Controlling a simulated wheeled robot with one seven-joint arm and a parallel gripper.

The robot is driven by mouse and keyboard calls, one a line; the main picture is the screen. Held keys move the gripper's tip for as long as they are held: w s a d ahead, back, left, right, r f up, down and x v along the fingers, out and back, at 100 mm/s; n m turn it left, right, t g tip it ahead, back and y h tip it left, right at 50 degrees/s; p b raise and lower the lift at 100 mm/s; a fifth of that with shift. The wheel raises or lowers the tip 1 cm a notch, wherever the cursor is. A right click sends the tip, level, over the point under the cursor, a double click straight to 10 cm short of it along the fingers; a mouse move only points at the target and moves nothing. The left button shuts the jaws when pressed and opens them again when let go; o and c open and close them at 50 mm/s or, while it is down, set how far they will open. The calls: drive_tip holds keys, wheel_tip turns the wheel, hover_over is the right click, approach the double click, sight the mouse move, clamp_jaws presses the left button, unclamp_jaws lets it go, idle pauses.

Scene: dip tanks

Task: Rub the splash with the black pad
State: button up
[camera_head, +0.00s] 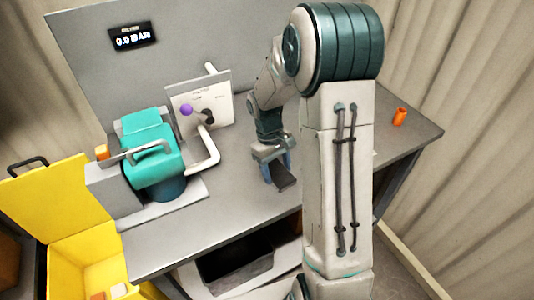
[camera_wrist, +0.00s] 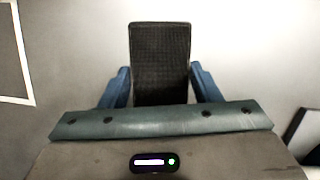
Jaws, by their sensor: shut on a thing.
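My gripper (camera_head: 279,172) is shut on the black pad (camera_head: 284,182), above or at the grey bench top; I cannot tell whether the pad touches it. In the wrist view the pad (camera_wrist: 160,62) is a dark textured rectangle between the two blue fingers of my gripper (camera_wrist: 160,85). I do not make out the splash in either view; the pad or my arm may hide it.
A teal machine (camera_head: 152,150) with a handle stands on the left of the bench (camera_head: 225,205), beside a panel (camera_head: 203,105) with a purple knob and a white pipe. An orange cup (camera_head: 400,116) stands at the right. A yellow bin (camera_head: 85,265) is at the lower left.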

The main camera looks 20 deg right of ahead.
drive_tip(key=shift+s+a, duration=0.2)
drive_tip(key=shift+a, duration=1)
drive_tip(key=shift+s+a+r, duration=0.1)
drive_tip(key=shift+a+r, duration=0.1)
drive_tip(key=shift+a, duration=0.05)
wheel_tip(320, 180, up, 8)
drive_tip(key=p, duration=0.5)
drive_tip(key=shift+f+p, duration=0.15)
drive_tip(key=shift+p, duration=0.15)
drive_tip(key=shift+c, duration=0.2)
